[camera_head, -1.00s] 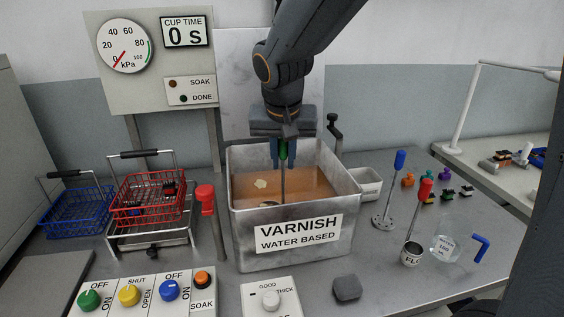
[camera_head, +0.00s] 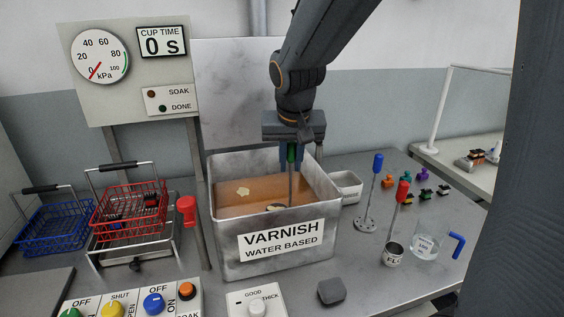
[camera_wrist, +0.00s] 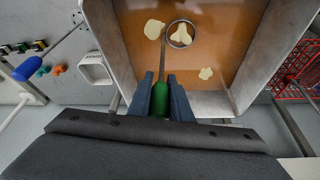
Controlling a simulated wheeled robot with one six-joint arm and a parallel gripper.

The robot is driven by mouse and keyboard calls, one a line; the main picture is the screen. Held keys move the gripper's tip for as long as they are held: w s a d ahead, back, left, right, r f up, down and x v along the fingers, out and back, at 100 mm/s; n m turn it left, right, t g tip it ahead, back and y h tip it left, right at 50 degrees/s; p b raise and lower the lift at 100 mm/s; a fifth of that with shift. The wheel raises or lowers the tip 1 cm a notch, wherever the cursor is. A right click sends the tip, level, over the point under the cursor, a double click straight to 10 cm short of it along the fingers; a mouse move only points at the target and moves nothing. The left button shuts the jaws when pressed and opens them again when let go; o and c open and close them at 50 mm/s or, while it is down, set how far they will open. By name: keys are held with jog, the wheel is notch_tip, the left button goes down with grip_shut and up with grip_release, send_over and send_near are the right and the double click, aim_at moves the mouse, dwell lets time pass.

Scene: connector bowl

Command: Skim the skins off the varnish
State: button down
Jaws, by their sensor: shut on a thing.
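The open metal varnish tank (camera_head: 225,245) holds brown varnish (camera_head: 235,207). My gripper (camera_wrist: 160,88) is shut on the green handle of a skimmer (camera_wrist: 160,100), above the tank; it also shows in the head view (camera_head: 291,152). The skimmer's shaft reaches down to a round head (camera_wrist: 180,46) at the varnish. In the wrist view, one pale skin (camera_wrist: 181,33) shows within the head's ring; I cannot tell whether it rests on it. A second skin (camera_wrist: 154,29) lies just left of the ring. A third skin (camera_wrist: 206,73) floats apart, nearer the tank wall.
A small white tray (camera_head: 347,178) stands right of the tank. Red (camera_head: 130,215) and blue (camera_head: 58,225) baskets are at left. A blue-handled tool (camera_head: 376,165), a cup (camera_head: 393,256) and a beaker (camera_head: 425,247) stand at right. A grey block (camera_head: 331,291) lies in front.

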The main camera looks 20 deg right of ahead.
jog(key=shift+w+d+b, duration=1)
jog(key=shift+w+d, duration=0.9)
jog(key=shift+w, duration=2.75)
jog(key=shift+a, duration=4.8)
jog(key=s+d+p, duration=0.2)
jog(key=s+d, duration=0.2)
jog(key=shift+s+d, duration=0.15)
jog(key=shift+s, duration=0.1)
jog(key=shift+r, duration=0.1)
